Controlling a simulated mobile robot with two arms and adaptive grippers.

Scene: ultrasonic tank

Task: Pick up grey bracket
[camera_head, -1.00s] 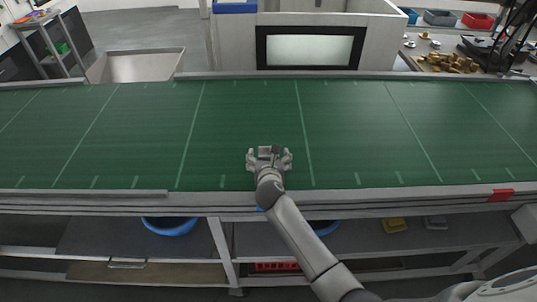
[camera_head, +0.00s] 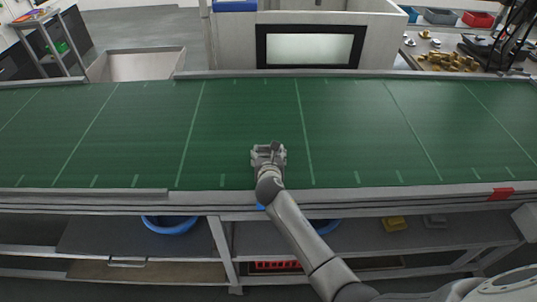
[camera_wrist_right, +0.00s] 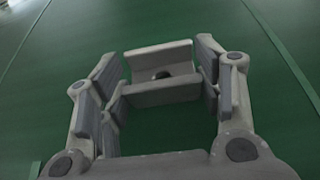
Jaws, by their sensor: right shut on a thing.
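The grey bracket (camera_wrist_right: 162,91) is an angled, channel-like piece with a dark hole in its middle. In the right wrist view it sits between the two fingers of my right gripper (camera_wrist_right: 160,95), which is shut on it. In the head view my right gripper (camera_head: 268,151) is over the green belt, near its front edge, and the bracket (camera_head: 275,146) shows as a small dark grey piece at the fingertips. I cannot tell whether the bracket still touches the belt. My left gripper is not in view.
The green conveyor belt (camera_head: 350,130) is otherwise clear around my gripper. A metal chute (camera_head: 135,66) and a white tank with a dark-framed window (camera_head: 310,48) stand behind it. Brass-coloured parts (camera_head: 450,62) lie on a bench at the back right. Blue bins (camera_head: 170,225) sit on the shelf below.

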